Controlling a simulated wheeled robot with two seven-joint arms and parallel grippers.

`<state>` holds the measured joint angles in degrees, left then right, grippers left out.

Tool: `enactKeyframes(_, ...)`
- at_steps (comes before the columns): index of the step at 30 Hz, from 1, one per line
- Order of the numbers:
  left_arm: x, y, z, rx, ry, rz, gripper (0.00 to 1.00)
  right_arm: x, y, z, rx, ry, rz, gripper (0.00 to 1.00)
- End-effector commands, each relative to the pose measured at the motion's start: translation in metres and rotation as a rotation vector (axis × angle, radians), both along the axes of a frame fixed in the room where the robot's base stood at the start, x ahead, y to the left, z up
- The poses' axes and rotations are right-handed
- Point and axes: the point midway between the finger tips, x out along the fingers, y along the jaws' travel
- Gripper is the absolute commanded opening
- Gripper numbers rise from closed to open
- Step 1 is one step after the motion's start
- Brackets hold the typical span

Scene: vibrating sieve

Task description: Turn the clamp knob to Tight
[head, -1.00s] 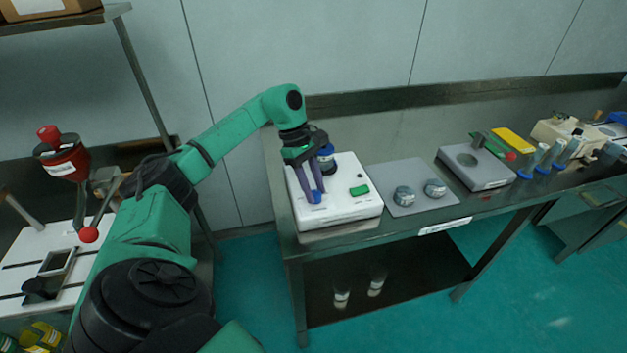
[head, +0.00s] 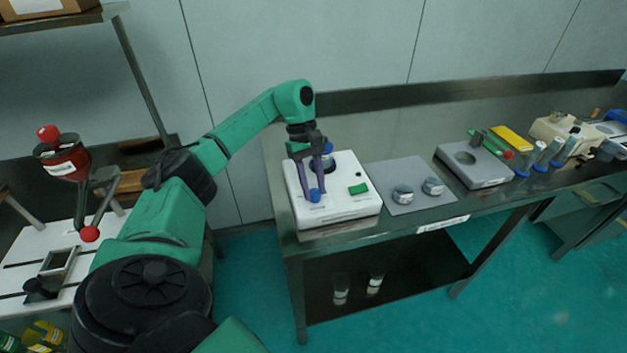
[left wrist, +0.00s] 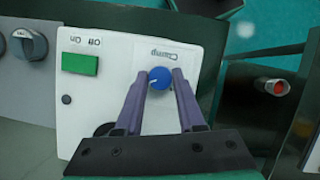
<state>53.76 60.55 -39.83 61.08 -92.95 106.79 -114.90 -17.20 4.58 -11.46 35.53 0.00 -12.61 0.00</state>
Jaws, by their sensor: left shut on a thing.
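The blue clamp knob (head: 315,195) is on the front left of the white shaker base (head: 350,210). In the left wrist view the knob (left wrist: 160,78) sits beside the upside-down "Clamp" lettering, with a small pale mark on its lower left edge. The end-position words are not legible. My left gripper (head: 315,187) reaches down over the base, its purple fingers on either side of the knob and shut on it; they also flank it in the left wrist view (left wrist: 159,80). My right gripper is out of view.
A green On/Off switch (head: 358,189) is on the same base. A dark round part (head: 318,160) stands behind my fingers. A grey instrument (head: 480,175) stands further right.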

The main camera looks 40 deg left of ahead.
Motion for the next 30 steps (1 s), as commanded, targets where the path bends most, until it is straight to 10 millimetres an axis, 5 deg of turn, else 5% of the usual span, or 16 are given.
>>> enactKeyframes(3, 0.0, 0.0, -0.001, 0.001, 0.002, -0.001, 0.0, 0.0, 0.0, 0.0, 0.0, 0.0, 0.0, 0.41)
enactKeyframes(4, 0.0, 0.0, -0.001, 0.001, 0.002, -0.001, 0.42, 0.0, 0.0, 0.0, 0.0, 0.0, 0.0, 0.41)
enactKeyframes(6, 0.0, 0.0, -0.001, 0.001, 0.002, -0.001, 0.68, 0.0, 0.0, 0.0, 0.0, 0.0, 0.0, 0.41)
enactKeyframes(20, 0.003, 0.005, 0.011, 0.001, -0.004, 0.002, 0.68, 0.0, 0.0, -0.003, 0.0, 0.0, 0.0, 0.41)
enactKeyframes(26, 0.01, 0.023, 0.062, -0.002, -0.007, 0.003, 0.68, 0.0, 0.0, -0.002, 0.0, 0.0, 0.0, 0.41)
enactKeyframes(30, 0.015, 0.038, 0.111, 0.0, -0.002, 0.004, 0.68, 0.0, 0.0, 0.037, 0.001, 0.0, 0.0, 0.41)
